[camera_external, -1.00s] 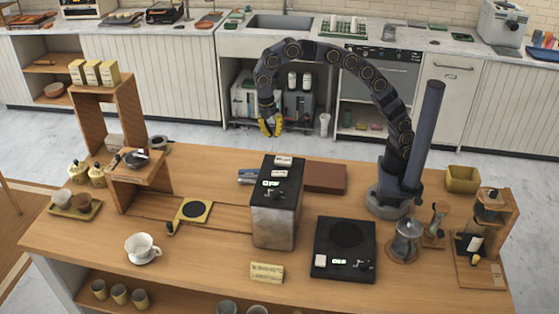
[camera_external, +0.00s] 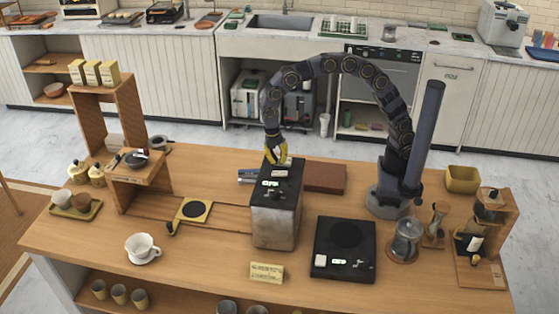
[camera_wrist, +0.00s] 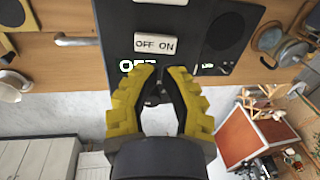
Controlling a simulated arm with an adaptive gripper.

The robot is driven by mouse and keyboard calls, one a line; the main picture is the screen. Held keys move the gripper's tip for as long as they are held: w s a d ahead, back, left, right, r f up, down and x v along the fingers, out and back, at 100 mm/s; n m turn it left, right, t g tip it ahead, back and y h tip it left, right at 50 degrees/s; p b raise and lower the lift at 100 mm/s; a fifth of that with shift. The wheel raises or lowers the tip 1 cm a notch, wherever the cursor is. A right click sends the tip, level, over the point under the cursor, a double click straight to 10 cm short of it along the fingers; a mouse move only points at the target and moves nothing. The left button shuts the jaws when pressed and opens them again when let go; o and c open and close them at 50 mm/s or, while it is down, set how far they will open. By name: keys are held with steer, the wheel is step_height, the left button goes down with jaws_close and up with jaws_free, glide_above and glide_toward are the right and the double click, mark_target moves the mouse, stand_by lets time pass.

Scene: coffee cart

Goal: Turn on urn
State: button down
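The urn (camera_external: 273,228) is a metal box with a black top in the middle of the cart. Its glowing display (camera_external: 270,184) reads OFF. In the wrist view the urn's black top (camera_wrist: 115,30) carries a white rocker switch (camera_wrist: 156,44) marked OFF and ON, and the OFF display shows below it. My gripper (camera_external: 281,159) is over the far end of the urn's top. In the wrist view its yellow fingers (camera_wrist: 161,70) are slightly apart, just below the rocker, with a dark part visible between them. I cannot tell whether they touch the urn.
A black hot plate (camera_external: 345,240) stands right of the urn. A brown box (camera_external: 325,178) lies behind it. A yellow-topped scale (camera_external: 195,210) and a white cup (camera_external: 142,246) are to the left. A small sign (camera_external: 267,272) stands in front. The left middle of the wooden top is mostly clear.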

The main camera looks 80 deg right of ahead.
mark_target(281, 174)
steer(key=shift+s+f, duration=0.15)
steer(key=shift+f, duration=0.9)
steer(key=shift+s+f, duration=0.15)
steer(key=shift+f, duration=0.85)
steer(key=shift+s+f, duration=0.1)
